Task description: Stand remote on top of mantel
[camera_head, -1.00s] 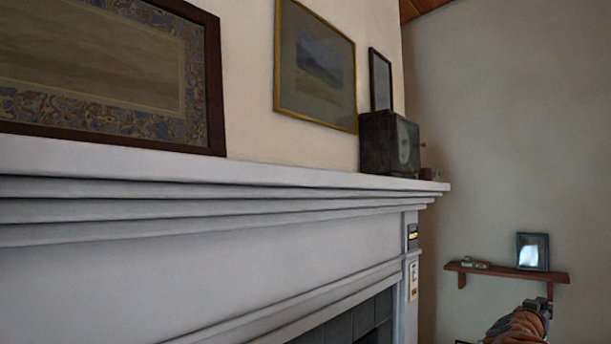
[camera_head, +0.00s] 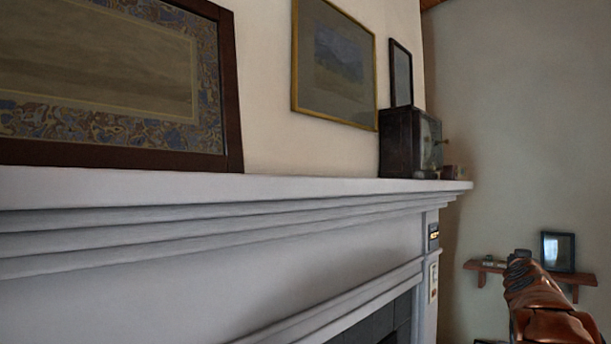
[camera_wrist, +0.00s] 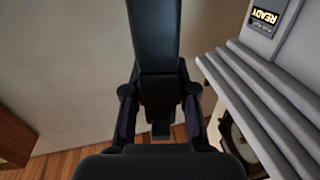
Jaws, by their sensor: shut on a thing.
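The white mantel (camera_head: 300,187) runs across the head view from the left edge to the right of the middle, with stepped moulding below its top. In the wrist view, my gripper (camera_wrist: 157,97) is shut on a long, plain dark object, which I take to be the remote (camera_wrist: 154,35). It sticks out beyond the fingers, and its buttons are not visible. White fireplace moulding (camera_wrist: 262,105) is to the right of the gripper, apart from it. In the head view, only my orange-brown arm shows at the lower right, and the remote cannot be made out.
A large framed picture (camera_head: 110,85) stands on the mantel at left. A dark box-like set (camera_head: 398,142) and small items (camera_head: 453,172) occupy its right end. The mantel between them looks clear. A small wall shelf (camera_head: 487,267) holds a frame (camera_head: 558,251).

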